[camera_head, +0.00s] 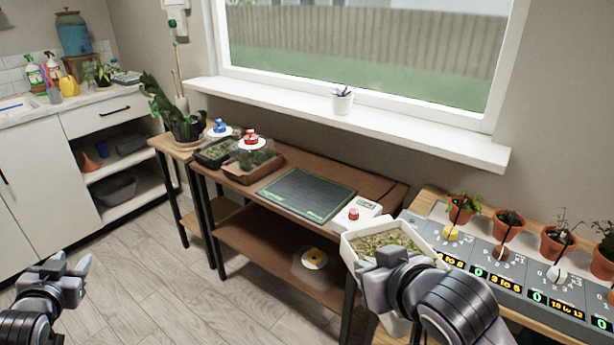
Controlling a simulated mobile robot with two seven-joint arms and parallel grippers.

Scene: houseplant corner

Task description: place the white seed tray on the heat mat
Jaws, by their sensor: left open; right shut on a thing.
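The white seed tray (352,256) holds green seedlings and is near the front right of the table. My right gripper (372,268) is shut on the tray's near side and partly hides it. The tray seems held up in front of the table's right end. The heat mat (307,194) is a dark, flat, green-edged rectangle lying bare on the brown table, up and left of the tray. My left gripper (68,272) is open and empty at the lower left, over the floor, far from the tray and mat.
A black tray (213,154) and a brown tray with a clear red-knobbed cover (252,160) stand left of the mat. A white box with a red knob (357,214) is right of it. Potted plants (508,226) stand along a grey panel (480,250) at right.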

